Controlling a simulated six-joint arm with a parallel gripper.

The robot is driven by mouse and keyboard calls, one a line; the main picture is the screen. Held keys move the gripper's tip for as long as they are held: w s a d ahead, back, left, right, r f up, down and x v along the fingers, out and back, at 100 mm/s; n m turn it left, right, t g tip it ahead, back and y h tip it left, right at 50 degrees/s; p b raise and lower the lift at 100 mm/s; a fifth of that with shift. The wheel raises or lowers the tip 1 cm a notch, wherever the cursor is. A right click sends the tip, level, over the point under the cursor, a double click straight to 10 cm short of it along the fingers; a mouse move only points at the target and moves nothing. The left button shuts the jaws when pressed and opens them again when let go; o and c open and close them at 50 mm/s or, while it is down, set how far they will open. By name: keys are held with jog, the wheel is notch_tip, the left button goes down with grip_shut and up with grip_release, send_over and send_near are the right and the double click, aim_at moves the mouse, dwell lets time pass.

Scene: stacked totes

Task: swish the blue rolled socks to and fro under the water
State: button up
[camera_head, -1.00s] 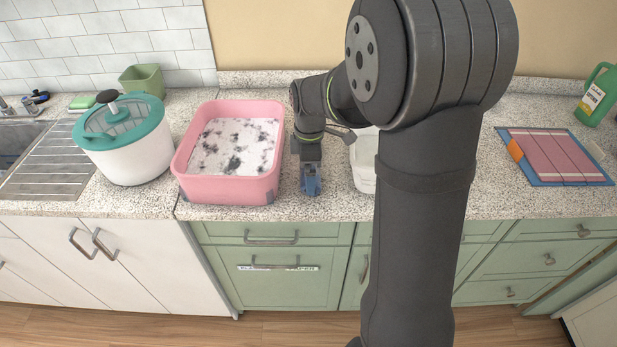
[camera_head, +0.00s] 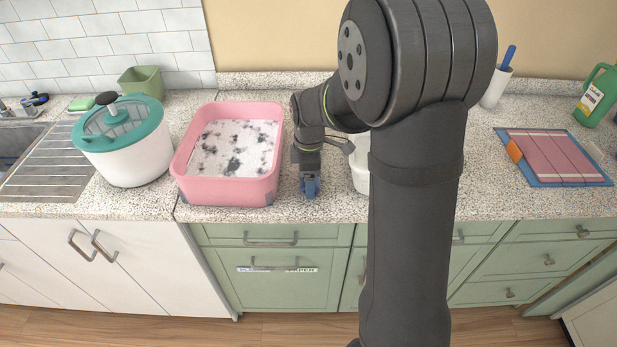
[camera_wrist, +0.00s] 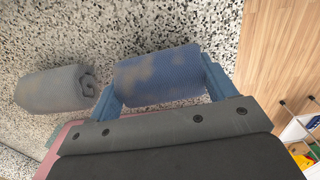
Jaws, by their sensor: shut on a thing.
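The blue rolled socks (camera_wrist: 158,76), with paler patches, sit between the two blue fingers of my gripper (camera_wrist: 163,84) in the wrist view. The gripper is shut on them. In the head view my gripper (camera_head: 310,186) points down over the counter, just right of the pink tub (camera_head: 222,191) and outside it. The socks are hard to tell from the fingers there. I cannot tell whether the socks touch the counter. The tub holds whitish foam (camera_head: 215,142) with dark patches, which hides any water below.
A grey rolled pair of socks (camera_wrist: 48,90) lies on the counter beside the gripper. A white container (camera_head: 361,178) stands to the right, partly behind my arm. A teal-lidded white spinner (camera_head: 135,160) stands left of the tub. A blue-edged pink board (camera_head: 556,158) lies far right.

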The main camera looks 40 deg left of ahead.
jog(key=r, duration=0.9)
jog(key=shift+a+r, duration=0.35)
jog(key=shift+a, duration=0.05)
jog(key=a+r, duration=0.1)
jog(key=a, duration=0.1)
jog(key=s+a, duration=0.1)
jog(key=a, duration=0.2)
jog(key=s+a+r, duration=0.1)
jog(key=a, duration=0.2)
jog(key=shift+s+a+r, duration=0.15)
jog(key=shift+a+r, duration=0.05)
jog(key=shift+r, duration=0.15)
jog(key=s+a+r, duration=0.3)
jog(key=s+a, duration=0.3)
jog(key=a, duration=0.4)
notch_tip(320, 180, down, 14)
jog(key=shift+a+f, duration=0.1)
jog(key=shift+f, duration=0.15)
